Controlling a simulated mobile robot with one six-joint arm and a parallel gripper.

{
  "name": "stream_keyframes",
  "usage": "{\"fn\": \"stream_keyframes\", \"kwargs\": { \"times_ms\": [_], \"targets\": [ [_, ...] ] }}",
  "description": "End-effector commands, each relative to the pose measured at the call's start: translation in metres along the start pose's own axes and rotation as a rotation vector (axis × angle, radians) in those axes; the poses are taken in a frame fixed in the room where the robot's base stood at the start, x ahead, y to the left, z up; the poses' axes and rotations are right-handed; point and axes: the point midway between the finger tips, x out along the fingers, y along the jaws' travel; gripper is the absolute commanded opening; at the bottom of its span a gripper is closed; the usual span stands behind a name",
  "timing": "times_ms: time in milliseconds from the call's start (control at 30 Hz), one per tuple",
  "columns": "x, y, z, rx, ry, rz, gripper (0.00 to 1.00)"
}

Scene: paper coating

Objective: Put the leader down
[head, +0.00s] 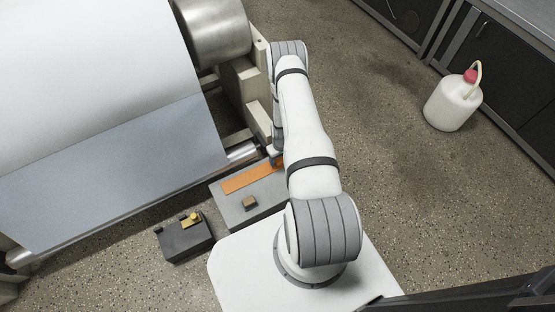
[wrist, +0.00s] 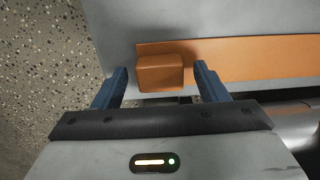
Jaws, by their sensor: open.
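The leader is a flat orange strip (head: 250,178) lying on a grey plate (head: 262,208) in the head view. In the wrist view the strip (wrist: 260,58) runs to the right across the grey surface, with a raised orange block (wrist: 160,73) at its left end. My gripper (wrist: 160,70) is open, with one blue finger on each side of the block and a visible gap to each. In the head view my arm hides most of the gripper and the strip's right end.
A large roll with a hanging pale sheet (head: 110,165) stands at the left, above a metal roller (head: 243,152). A small brown block (head: 249,203) sits on the plate. A dark box (head: 185,240) with a yellow part stands beside it. A white jug (head: 452,105) stands on open floor at right.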

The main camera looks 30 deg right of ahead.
Motion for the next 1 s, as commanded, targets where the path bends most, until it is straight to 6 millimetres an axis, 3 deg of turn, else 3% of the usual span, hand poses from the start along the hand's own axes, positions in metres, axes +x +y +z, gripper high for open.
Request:
{"fn": "stream_keyframes", "kwargs": {
  "times_ms": [400, 767, 867, 1000],
  "targets": [
    [-0.09, 0.001, -0.001, 0.001, 0.002, 0.001, 0.67],
    [-0.135, -0.001, -0.007, 0.0, 0.007, 0.003, 0.67],
    [-0.17, -0.004, -0.018, 0.001, 0.016, 0.005, 0.67],
    [-0.244, -0.017, -0.032, 0.002, 0.029, 0.008, 0.67]
  ]
}}
